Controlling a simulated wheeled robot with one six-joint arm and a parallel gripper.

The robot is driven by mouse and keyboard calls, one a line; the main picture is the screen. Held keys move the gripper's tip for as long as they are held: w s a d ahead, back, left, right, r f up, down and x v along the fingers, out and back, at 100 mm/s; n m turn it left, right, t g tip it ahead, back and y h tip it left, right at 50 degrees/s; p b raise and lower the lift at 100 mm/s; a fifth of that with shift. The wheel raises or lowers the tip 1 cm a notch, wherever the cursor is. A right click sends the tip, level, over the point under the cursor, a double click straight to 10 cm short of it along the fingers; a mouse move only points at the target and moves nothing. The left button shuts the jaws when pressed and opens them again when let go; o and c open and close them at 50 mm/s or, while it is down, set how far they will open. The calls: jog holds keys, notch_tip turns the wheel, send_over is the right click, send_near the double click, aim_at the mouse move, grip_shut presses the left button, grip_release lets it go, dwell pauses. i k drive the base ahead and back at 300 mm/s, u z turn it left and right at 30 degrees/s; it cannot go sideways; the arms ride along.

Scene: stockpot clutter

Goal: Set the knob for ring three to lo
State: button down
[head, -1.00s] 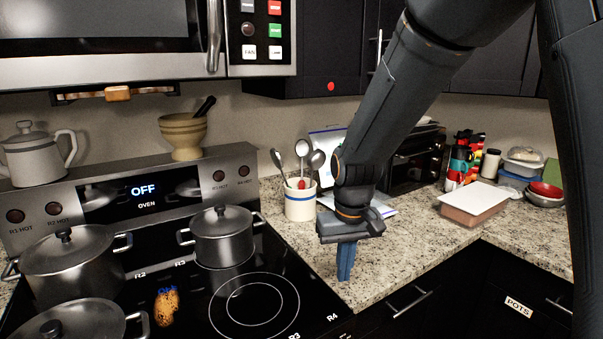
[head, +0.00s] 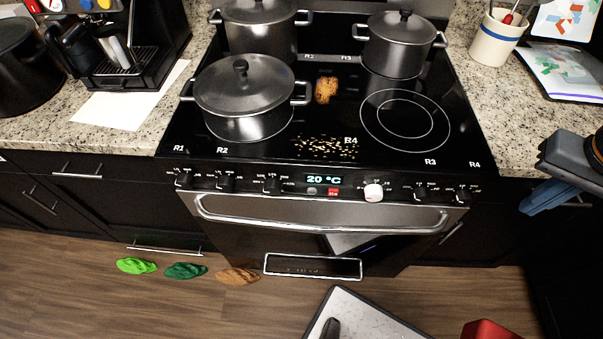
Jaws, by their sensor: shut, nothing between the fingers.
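The stove's front panel has a row of dark knobs. The knob under the front label R3 (head: 420,192) is small and dark; its pointer and scale are too small to read. The dark knob under R4 (head: 462,195) is to its right, and a white knob (head: 373,192) to its left. More dark knobs sit under R1 (head: 184,180) and R2 (head: 225,183), with another (head: 272,185) beside them. My gripper (head: 530,207) is at the right edge, its blue fingers shut and empty, right of the stove and apart from the knobs.
Three pots, one of them at front left (head: 245,95), stand on the cooktop. A brown item (head: 326,90) and crumbs (head: 325,148) lie between rings. The oven handle (head: 320,222) runs below the knobs. Slippers (head: 185,271) and a pale-topped object (head: 360,318) are on the floor.

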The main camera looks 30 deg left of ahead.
aim_at(420, 195)
jog(key=u, duration=1.1)
jog(key=k, duration=1.1)
jog(key=u, duration=0.85)
